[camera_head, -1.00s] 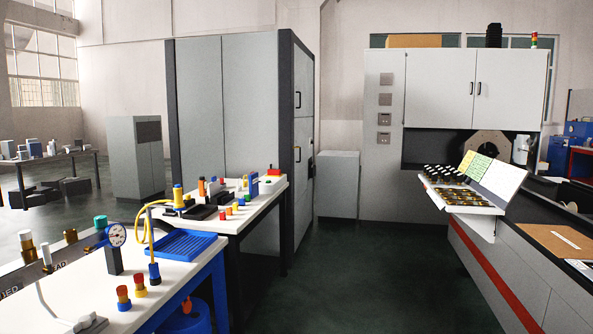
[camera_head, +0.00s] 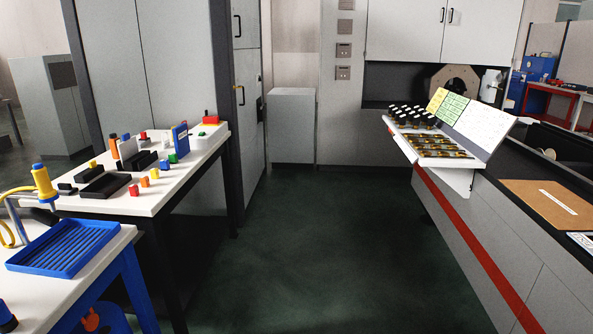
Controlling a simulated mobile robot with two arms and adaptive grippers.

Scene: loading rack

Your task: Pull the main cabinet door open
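A tall grey cabinet (camera_head: 170,70) with a dark frame stands at the left. Its narrow side faces the aisle and carries an upper door (camera_head: 246,22) and a lower door (camera_head: 249,120), each with a dark handle. The lower handle (camera_head: 241,95) sits near the door's left edge, and a small black box (camera_head: 260,108) is on the right edge. Both doors look shut. I cannot tell which door is the main one. Neither of my grippers shows in the head view.
A white table (camera_head: 150,201) with small parts stands before the cabinet, and a table with a blue tray (camera_head: 65,248) is nearer left. A console (camera_head: 480,240) with a sloped panel lines the right. A grey box (camera_head: 292,125) stands at the back. The dark floor (camera_head: 320,240) between is clear.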

